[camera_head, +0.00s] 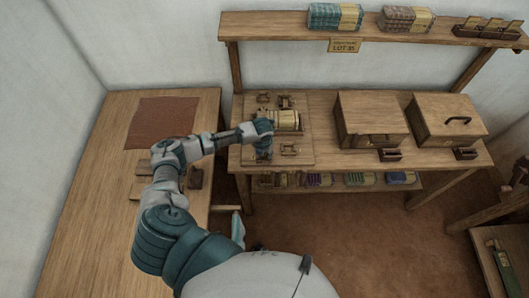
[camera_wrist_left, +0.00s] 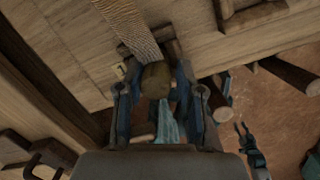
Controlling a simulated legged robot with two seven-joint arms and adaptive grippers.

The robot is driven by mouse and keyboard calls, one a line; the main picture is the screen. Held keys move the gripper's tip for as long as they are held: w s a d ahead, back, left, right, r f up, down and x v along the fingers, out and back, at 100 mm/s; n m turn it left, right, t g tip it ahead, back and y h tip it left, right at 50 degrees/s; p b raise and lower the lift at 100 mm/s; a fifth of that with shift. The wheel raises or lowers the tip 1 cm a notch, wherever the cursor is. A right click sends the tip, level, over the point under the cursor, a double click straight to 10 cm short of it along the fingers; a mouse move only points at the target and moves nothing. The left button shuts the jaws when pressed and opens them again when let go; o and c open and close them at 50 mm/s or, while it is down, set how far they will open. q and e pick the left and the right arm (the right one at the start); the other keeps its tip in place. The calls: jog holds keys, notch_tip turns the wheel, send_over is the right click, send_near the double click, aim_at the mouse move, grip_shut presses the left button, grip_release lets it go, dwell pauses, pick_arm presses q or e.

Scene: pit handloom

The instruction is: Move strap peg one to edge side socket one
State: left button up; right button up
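My left gripper (camera_head: 262,130) is low over the small wooden board (camera_head: 305,155) on the bench, at the left end of a pale yellowish roll (camera_head: 285,120). In the left wrist view, a rounded brown peg-like piece (camera_wrist_left: 156,79) lies between the two fingers of the left gripper (camera_wrist_left: 158,85). A pale woven strip (camera_wrist_left: 130,25) runs up from it. The fingers flank the piece closely; I cannot tell whether they press on it. Which socket is which cannot be told. Small wooden brackets (camera_head: 289,149) stand on the board. My right gripper is not in view.
Two wooden boxes (camera_head: 370,118) (camera_head: 447,120) stand to the right of the board. A shelf (camera_head: 280,27) with bundles runs above the bench. A table with a brown cloth (camera_head: 160,120) and dark blocks is at the left. Several coloured bundles (camera_head: 360,178) lie under the bench.

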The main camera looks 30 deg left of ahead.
aim_at(263, 159)
pick_arm(q)
jog(key=shift+o, duration=0.3)
jog(key=shift+a+f, duration=0.1)
jog(key=shift+a, duration=0.45)
jog(key=shift+r, duration=0.25)
notch_tip(263, 159, up, 11)
jog(key=s, duration=0.1)
jog(key=shift+s+d+r, duration=0.2)
jog(key=shift+s+d, duration=0.05)
jog(key=shift+d, duration=0.15)
jog(key=shift+d, duration=0.1)
